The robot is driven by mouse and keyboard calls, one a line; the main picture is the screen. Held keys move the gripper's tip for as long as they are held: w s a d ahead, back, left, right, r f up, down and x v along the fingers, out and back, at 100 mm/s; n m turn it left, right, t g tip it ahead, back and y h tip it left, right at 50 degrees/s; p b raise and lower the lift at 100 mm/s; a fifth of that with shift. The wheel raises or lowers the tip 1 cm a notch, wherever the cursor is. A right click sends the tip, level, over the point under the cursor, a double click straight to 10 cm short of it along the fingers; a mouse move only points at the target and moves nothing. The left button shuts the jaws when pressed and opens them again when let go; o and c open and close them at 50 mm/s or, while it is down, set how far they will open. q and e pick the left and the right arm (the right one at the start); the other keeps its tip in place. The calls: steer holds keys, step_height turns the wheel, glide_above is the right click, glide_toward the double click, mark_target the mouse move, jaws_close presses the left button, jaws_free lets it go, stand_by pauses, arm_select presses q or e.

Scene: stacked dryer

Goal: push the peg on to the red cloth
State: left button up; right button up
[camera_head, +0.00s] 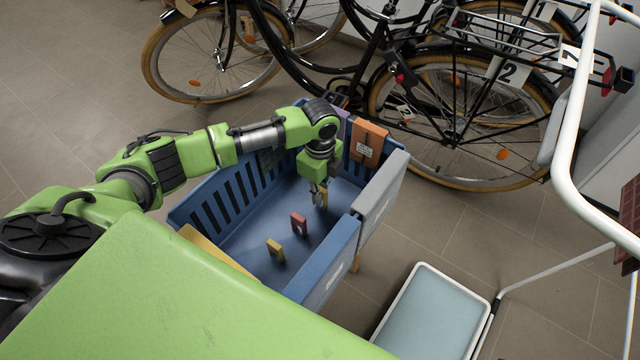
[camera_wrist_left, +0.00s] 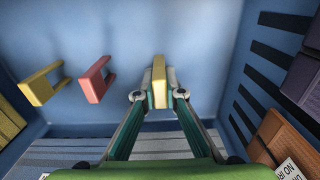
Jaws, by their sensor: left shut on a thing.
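My left gripper (camera_head: 319,193) reaches down into a blue crate (camera_head: 230,215). In the left wrist view, the gripper (camera_wrist_left: 159,94) is shut on a yellow peg (camera_wrist_left: 159,78), which stands between its two fingertips. In the head view the held peg (camera_head: 324,199) is partly hidden by the fingers. A red peg (camera_head: 299,223) and another yellow peg (camera_head: 276,250) stand apart on the crate floor; both show in the wrist view as the red peg (camera_wrist_left: 95,80) and yellow peg (camera_wrist_left: 40,84). A dark red checked piece (camera_head: 630,222) at the right edge may be the red cloth. My right gripper is not in view.
An orange-brown box (camera_head: 368,143) with a label is at the crate's far wall. A white rack frame (camera_head: 575,150) rises at right, above a pale blue-topped tray (camera_head: 430,315). Bicycles (camera_head: 450,115) stand behind. The tiled floor (camera_head: 70,90) at upper left is clear.

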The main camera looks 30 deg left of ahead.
arm_select(q)
steer(key=shift+f, duration=0.55)
steer(key=shift+f, duration=0.2)
steer(key=o, duration=0.7)
